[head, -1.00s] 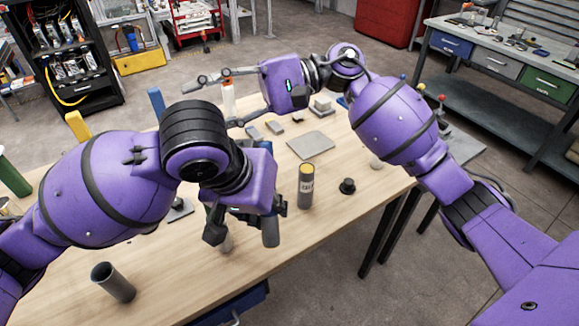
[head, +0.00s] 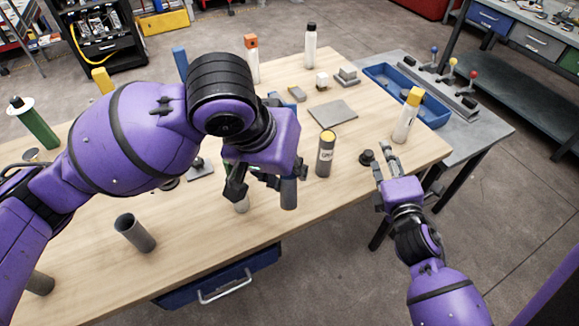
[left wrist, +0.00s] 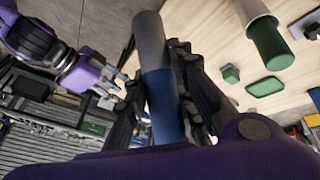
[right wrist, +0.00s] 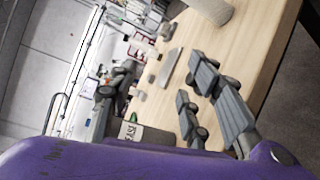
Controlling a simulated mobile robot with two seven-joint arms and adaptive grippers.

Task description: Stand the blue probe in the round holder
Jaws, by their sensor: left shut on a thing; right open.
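My left gripper (head: 262,188) is shut on the blue probe, a cylinder with a grey end (head: 289,193), above the table's front part. In the left wrist view the probe (left wrist: 165,105) shows blue near the palm and grey at its far end, between the fingers. My right gripper (head: 384,168) is open and empty at the table's right edge; its spread fingers show in the right wrist view (right wrist: 155,100). A hollow grey round tube (head: 135,232) stands open-topped at front left. A small black round piece (head: 368,158) sits near my right gripper. I cannot tell which is the round holder.
A labelled grey cylinder with a yellow top (head: 326,155) stands right of the probe. A flat grey plate (head: 333,114) and small blocks lie behind. A white bottle with a yellow cap (head: 407,117) stands right. A blue tray (head: 436,112) is beyond. The table's front middle is fairly clear.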

